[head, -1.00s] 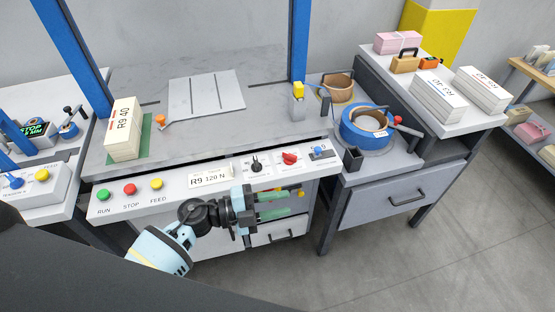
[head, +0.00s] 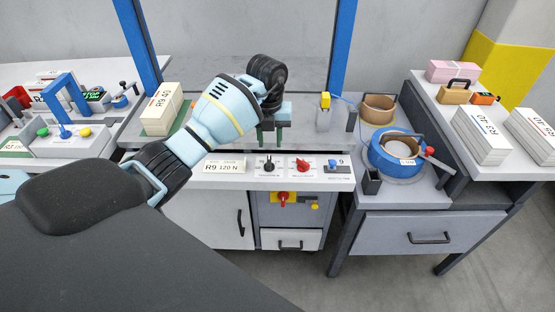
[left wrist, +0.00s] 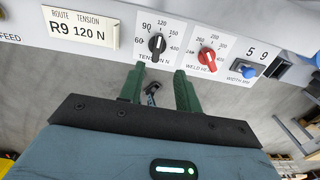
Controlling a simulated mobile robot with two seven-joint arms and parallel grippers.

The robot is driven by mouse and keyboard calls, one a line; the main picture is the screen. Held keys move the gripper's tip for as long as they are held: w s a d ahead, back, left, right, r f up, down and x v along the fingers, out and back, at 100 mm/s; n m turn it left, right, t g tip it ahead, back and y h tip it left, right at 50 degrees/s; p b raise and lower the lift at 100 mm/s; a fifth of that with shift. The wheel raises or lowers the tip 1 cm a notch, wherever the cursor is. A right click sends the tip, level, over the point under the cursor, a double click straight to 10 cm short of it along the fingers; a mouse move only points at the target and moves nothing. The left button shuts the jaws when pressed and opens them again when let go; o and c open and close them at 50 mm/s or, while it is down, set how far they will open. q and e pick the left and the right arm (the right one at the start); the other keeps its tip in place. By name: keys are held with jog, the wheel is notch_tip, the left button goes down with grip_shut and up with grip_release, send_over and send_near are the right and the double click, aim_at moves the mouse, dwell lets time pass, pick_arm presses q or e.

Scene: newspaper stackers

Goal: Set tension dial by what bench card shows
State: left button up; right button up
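The bench card (left wrist: 81,30) reads "ROUTE TENSION R9 120 N" in the left wrist view; it also shows on the panel in the head view (head: 225,167). The tension dial (left wrist: 157,44) is a black knob right of the card, ringed by numbers including 60, 90 and 120. Its white mark seems to point roughly upward, but the exact setting is hard to read. It shows small in the head view (head: 268,167). My left gripper (left wrist: 157,72) is open and empty, its green fingers apart, just short of the dial. My right gripper is not in view.
A red weld heat dial (left wrist: 207,57) and a blue width knob (left wrist: 248,70) sit right of the tension dial. A blue tape roll (head: 396,152) stands on the right side bench. A paper stack (head: 162,108) lies at the worktop's left.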

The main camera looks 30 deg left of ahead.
aim_at(269, 161)
pick_arm(q)
jog(key=shift+a, duration=0.45)
jog(key=shift+d+f, duration=0.15)
jog(key=shift+f, duration=0.4)
notch_tip(269, 161, down, 7)
jog(key=shift+r, duration=0.2)
grip_shut()
